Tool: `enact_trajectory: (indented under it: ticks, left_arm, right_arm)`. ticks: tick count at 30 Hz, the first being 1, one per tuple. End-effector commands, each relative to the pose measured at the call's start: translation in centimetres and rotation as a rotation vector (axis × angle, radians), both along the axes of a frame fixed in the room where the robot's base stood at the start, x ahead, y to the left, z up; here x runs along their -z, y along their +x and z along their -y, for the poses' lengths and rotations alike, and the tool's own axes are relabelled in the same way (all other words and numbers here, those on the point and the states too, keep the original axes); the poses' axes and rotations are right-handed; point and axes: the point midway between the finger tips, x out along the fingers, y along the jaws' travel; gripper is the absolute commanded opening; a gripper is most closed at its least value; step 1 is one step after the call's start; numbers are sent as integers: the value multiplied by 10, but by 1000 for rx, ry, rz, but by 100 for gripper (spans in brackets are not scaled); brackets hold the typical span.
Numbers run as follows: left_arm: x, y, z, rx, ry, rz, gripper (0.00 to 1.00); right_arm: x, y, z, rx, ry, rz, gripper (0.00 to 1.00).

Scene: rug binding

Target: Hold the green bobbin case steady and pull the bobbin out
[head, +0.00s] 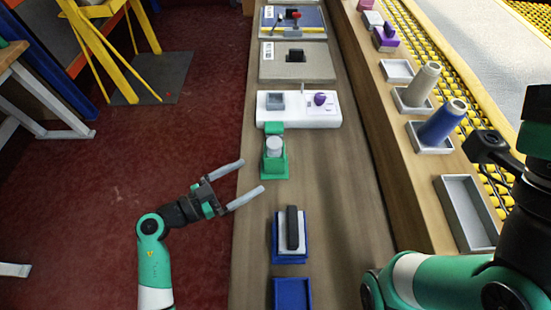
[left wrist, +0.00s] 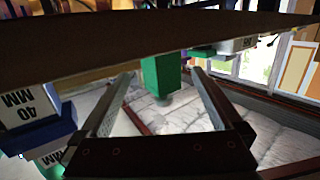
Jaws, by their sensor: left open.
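The green bobbin case (head: 274,168) stands on the wooden bench, with a pale grey bobbin (head: 273,146) seated upright in its top. My left gripper (head: 252,175) is open and empty. Its fingertips are just left of the case, the lower one near its front left corner. In the left wrist view the green case (left wrist: 160,78) appears beyond and between the spread fingers, apart from them. Part of my right arm shows at the right, but its gripper is not in view.
A white stand (head: 298,121) with a purple knob is behind the case. A blue tray (head: 289,258) holding a dark-topped block is in front, with another blue tray (head: 292,292) nearer. Thread cones (head: 441,123) stand on the right ledge. Bare bench lies right of the case.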

Motion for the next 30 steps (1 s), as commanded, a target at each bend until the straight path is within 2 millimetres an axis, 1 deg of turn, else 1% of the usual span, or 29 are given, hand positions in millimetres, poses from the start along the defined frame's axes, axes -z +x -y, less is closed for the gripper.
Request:
enact_trajectory:
  ticks: [1,7,8,9,10,15,19,26,28,30]
  left_arm:
    - [7,4,8,3,1,5,100]
    - [13,24,36,4,1,7,100]
    - [8,26,40,2,-1,4,100]
    - [2,30,46,3,-1,2,100]
    - [2,33,49,2,-1,0,100]
    - [6,43,64,1,-2,2,100]
    - [7,46,68,0,-2,3,100]
    - [8,47,69,-1,-1,3,100]
    - [8,47,68,-1,-1,3,91]
    - [8,47,68,-1,-1,3,78]
  right_arm:
    - [15,0,0,0,0,0,50]
    - [49,0,0,0,0,-1,50]
    - [47,0,0,0,0,-2,50]
    - [36,1,0,0,0,-2,50]
    - [34,0,0,0,0,-1,50]
    - [32,0,0,0,0,0,50]
    - [32,0,0,0,0,0,50]
    - [32,0,0,0,0,-1,50]
    - [32,0,0,0,0,-1,50]
    - [32,0,0,0,0,-1,50]
